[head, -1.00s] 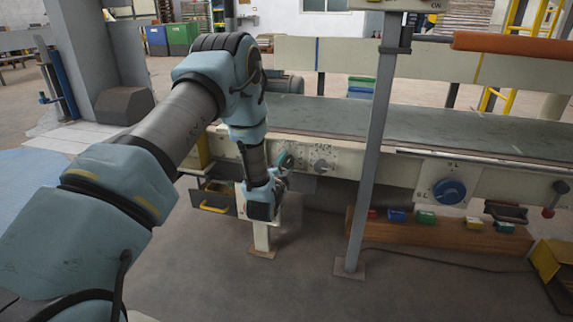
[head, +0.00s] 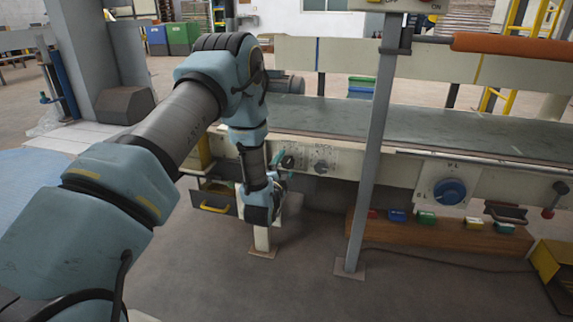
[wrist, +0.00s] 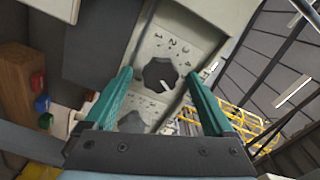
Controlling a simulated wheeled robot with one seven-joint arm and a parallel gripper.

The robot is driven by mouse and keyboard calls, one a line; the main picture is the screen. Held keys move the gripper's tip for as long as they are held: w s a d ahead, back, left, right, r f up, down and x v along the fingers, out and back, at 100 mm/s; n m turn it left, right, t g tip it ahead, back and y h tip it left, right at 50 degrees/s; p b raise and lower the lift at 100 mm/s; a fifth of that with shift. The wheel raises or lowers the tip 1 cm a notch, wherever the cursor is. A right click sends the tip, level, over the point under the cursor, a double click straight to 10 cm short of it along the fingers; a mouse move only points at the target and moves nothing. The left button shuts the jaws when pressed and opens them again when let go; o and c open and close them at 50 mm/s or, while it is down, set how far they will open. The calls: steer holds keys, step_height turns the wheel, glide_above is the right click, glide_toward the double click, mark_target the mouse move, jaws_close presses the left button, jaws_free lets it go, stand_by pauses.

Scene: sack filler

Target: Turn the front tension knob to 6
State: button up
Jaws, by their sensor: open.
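A dark lobed knob (wrist: 158,73) with a white pointer line sits on a pale dial plate in the wrist view. Printed numbers, 1 to 4 legible, run around its upper side. The pointer slants to the picture's lower right; I cannot read the number there. My gripper (wrist: 160,78) is open, its teal fingers on either side of the knob in the picture; contact cannot be told. The same dark knob (head: 288,161) shows in the head view beside my gripper (head: 279,168). A second knob (head: 321,166) is to its right; it shows partly hidden in the wrist view (wrist: 131,122).
A large blue knob (head: 449,192) and a red-ended lever (head: 554,200) are further right on the conveyor frame. A grey post (head: 371,150) stands right of the arm. An open drawer (head: 214,197) is left below the panel. Small coloured boxes sit on a wooden beam (head: 440,236).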

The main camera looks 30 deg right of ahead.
steer(key=p+v, duration=0.1)
steer(key=v, duration=0.8)
steer(key=shift+p, duration=0.3)
steer(key=shift+a, duration=0.1)
steer(key=w+a+r+n+g+y, duration=0.1)
steer(key=w+a+r+n+y, duration=0.15)
steer(key=a, duration=0.25)
steer(key=w+a+r+n+g+y, duration=0.1)
steer(key=w+a+n+y, duration=0.1)
steer(key=a+n, duration=0.3)
steer(key=w+a+r+n+g+y, duration=0.1)
steer(key=w+a+r+n+y, duration=0.15)
steer(key=a, duration=0.35)
steer(key=s+a+r+n+g+y, duration=0.35)
steer(key=s+a+n, duration=0.25)
steer(key=s+a, duration=0.35)
steer(key=s+a+r+n+g+y, duration=0.2)
steer(key=s+a+r+n+g, duration=0.25)
steer(key=s+a, duration=0.55)
step_height(320, 180, up, 35)
steer(key=w+a+p, duration=0.1)
steer(key=p, duration=3.5)
steer(key=shift+a+r+n+g, duration=0.2)
steer(key=shift+n+g, duration=0.1)
steer(key=shift+n, duration=0.05)
steer(key=shift+h, duration=0.25)
